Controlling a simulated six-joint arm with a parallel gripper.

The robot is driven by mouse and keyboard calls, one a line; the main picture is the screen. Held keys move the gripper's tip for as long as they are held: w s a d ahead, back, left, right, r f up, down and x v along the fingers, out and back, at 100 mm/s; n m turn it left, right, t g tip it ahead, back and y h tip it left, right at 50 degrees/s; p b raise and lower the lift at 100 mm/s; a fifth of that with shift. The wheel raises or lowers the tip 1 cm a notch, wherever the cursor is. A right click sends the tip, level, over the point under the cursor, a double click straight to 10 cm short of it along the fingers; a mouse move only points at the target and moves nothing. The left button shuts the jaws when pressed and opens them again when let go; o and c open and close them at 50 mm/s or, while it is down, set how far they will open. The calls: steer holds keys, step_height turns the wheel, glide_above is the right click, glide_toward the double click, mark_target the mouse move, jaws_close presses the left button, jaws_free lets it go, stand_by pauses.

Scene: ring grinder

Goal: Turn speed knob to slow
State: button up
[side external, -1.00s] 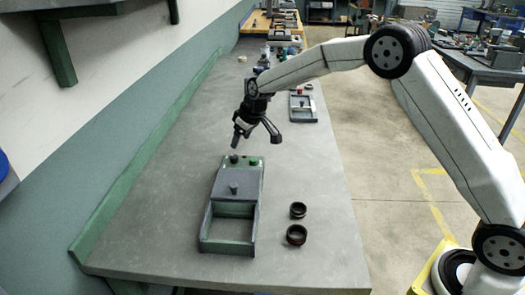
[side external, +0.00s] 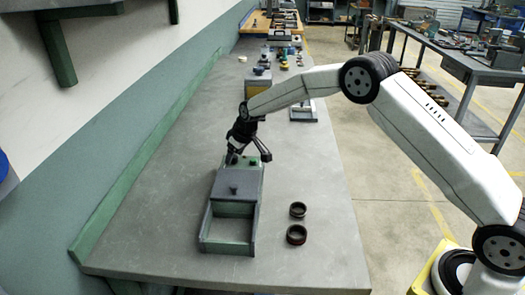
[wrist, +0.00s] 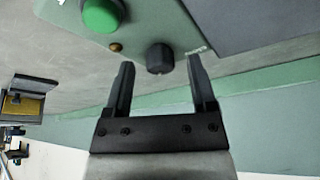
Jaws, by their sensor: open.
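The ring grinder (side external: 216,222) is a green box on the grey bench, with a dark grey sliding lid (side external: 233,187) and an open front bay. In the wrist view, the black round speed knob (wrist: 160,58) stands on the green panel (wrist: 135,30). My gripper (wrist: 160,65) is open, with one finger on each side of the knob and a visible gap to each. A green button (wrist: 100,14) and a small brass stud (wrist: 115,47) sit left of the knob. In the side view, my gripper (side external: 249,156) is low over the grinder's far end and largely hides the knob.
Two dark rings, a smaller one (side external: 298,209) and a larger one (side external: 296,234), lie right of the grinder. Other devices (side external: 258,82) stand farther back along the bench. A wall (side external: 110,150) runs along the left. The bench in front of the rings is clear.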

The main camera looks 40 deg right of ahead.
steer(key=shift+f, duration=0.1)
jaws_close()
steer(key=shift+n, duration=0.4)
steer(key=shift+d+n+g+y, duration=0.1)
steer(key=shift+n+g+y, duration=0.4)
steer(key=shift+n, duration=1.2)
steer(key=n, duration=0.2)
steer(key=n+y, duration=0.1)
steer(key=n, duration=0.1)
steer(key=shift+w+g+y, duration=0.15)
steer(key=shift+g+y, duration=0.15)
steer(key=shift+g, duration=0.1)
steer(key=n, duration=0.2)
steer(key=n+g, duration=0.1)
steer(key=n, duration=0.1)
steer(key=shift+d+g+y, duration=0.1)
steer(key=shift+g+y, duration=0.2)
steer(key=shift+w+n+g, duration=0.1)
steer(key=shift+n+g, duration=0.3)
steer(key=shift+n, duration=0.9)
steer(key=shift+n+g, duration=0.3)
steer(key=shift+n, duration=0.4)
